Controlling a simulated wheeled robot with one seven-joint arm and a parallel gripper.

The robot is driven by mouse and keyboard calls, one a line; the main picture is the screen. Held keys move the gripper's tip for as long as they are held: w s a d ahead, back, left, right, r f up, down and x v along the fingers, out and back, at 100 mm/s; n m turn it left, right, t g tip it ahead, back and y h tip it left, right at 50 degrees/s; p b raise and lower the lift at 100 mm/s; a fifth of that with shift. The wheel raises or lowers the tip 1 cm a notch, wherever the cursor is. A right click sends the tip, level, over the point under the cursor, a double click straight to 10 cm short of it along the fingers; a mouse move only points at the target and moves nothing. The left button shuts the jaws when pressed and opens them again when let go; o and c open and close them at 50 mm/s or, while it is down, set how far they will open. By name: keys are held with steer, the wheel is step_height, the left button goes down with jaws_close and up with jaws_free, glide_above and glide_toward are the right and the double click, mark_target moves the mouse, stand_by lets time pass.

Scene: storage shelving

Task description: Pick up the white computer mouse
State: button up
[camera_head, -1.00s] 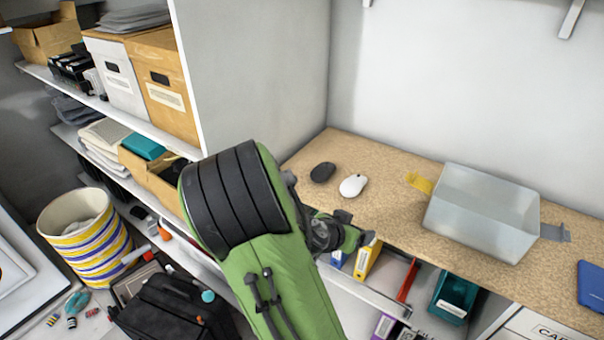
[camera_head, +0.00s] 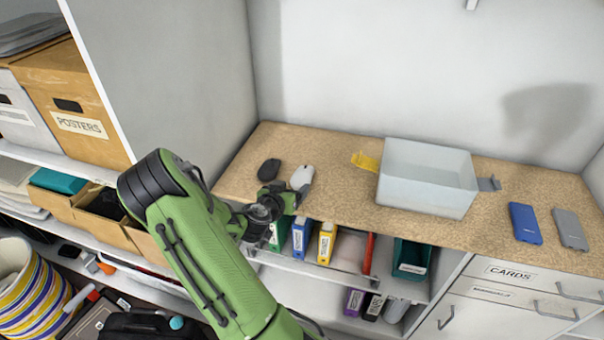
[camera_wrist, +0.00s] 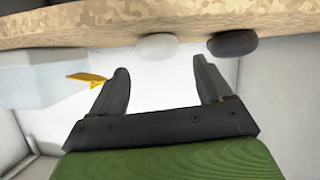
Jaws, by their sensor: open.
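The white computer mouse (camera_head: 302,177) lies on the cork-coloured worktop near its front left edge. A black mouse (camera_head: 269,169) lies just left of it. My gripper (camera_head: 285,192) is at the worktop's front edge, close to the white mouse, which it partly overlaps in the head view. In the wrist view the gripper (camera_wrist: 162,85) has its two fingers wide apart with nothing between them. There the white mouse (camera_wrist: 156,46) shows beyond the fingers, between their tips, and the black mouse (camera_wrist: 232,45) is to its right.
A translucent bin (camera_head: 425,190) stands on the worktop to the right, with a yellow item (camera_head: 366,161) beside it. A blue device (camera_head: 525,223) and a grey one (camera_head: 569,229) lie further right. Binders (camera_head: 327,243) stand on the shelf below. A white partition (camera_head: 165,80) rises at left.

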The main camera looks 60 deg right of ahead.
mark_target(298, 182)
steer(key=x, duration=0.3)
steer(key=p+x, duration=0.1)
steer(key=x, duration=0.2)
steer(key=shift+s+d+f, duration=0.1)
steer(key=shift+s+d, duration=0.05)
steer(key=shift+c, duration=0.5)
steer(key=c, duration=0.7)
